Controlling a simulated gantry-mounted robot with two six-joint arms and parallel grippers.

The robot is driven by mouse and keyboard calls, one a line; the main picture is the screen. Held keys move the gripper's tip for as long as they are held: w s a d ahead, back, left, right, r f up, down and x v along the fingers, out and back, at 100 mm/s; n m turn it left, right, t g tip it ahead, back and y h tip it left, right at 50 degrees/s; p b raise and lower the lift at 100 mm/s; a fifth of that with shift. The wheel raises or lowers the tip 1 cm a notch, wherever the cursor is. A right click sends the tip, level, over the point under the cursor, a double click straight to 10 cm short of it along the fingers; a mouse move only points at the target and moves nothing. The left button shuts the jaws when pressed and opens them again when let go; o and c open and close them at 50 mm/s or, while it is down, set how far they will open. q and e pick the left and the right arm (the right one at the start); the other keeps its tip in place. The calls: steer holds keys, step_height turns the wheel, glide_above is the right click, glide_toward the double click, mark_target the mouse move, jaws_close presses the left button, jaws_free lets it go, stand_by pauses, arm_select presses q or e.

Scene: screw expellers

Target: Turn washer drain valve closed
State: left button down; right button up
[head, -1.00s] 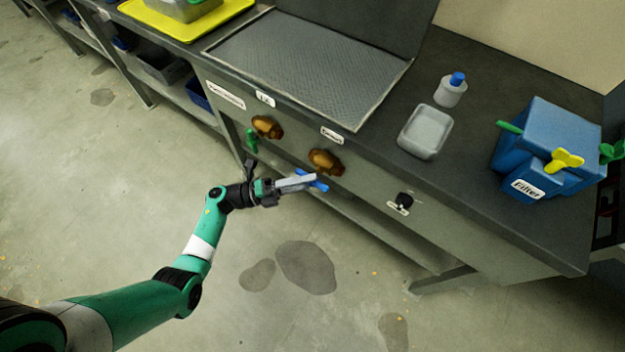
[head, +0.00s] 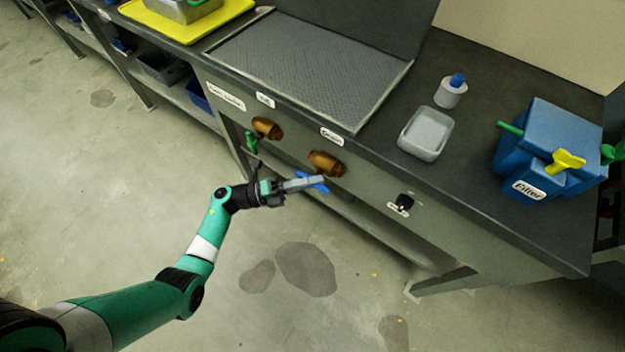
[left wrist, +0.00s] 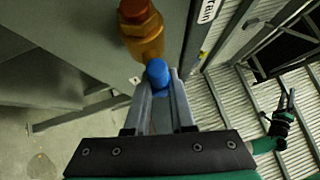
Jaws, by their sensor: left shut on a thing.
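The drain valve is a brass body (head: 325,164) on the grey bench front under the "Drain" label (head: 332,136), with a blue handle (head: 321,188) below it. My left gripper (head: 314,183) is shut on the blue handle. In the left wrist view, the brass valve (left wrist: 143,35) is just above the fingers, and the round blue end of the handle (left wrist: 158,73) sits between the fingertips (left wrist: 159,84). The fingers hide part of the handle.
Another brass valve (head: 266,128) with a green handle (head: 251,143) is to the left. A black knob (head: 404,202) is to the right. The bench top holds a clear container (head: 424,134), a bottle (head: 450,94) and a blue filter box (head: 549,140). The floor below is clear.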

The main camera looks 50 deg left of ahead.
arm_select(q)
steer(key=shift+r, duration=0.15)
steer(key=shift+r+m+g+p, duration=0.2)
steer(key=shift+m+g+p, duration=0.25)
steer(key=shift+p, duration=0.45)
steer(key=m+g+y+p, duration=0.1)
steer(key=p, duration=0.2)
steer(key=m+g+y+p, duration=0.1)
steer(key=m+p, duration=0.1)
steer(key=p, duration=0.2)
steer(key=m+g+y+p, duration=0.1)
steer(key=g+y+p, duration=0.1)
steer(key=p, duration=0.2)
steer(key=shift+r+m, duration=0.25)
steer(key=shift+m, duration=0.1)
steer(key=m+g+y+p, duration=0.1)
steer(key=y+p, duration=0.1)
steer(key=p, duration=0.4)
steer(key=m+g+y+p, duration=0.1)
steer(key=m+y+p, duration=0.1)
steer(key=p, duration=0.4)
steer(key=shift+f+y+p, duration=0.15)
steer(key=shift+y+p, duration=0.2)
steer(key=shift+y, duration=0.35)
steer(key=shift+a+f+m+g+y+p, duration=0.1)
steer(key=shift+f+m+g+y+p, duration=0.15)
steer(key=shift+m+y+p, duration=0.45)
steer(key=shift+f+p, duration=0.15)
steer(key=shift+p, duration=0.25)
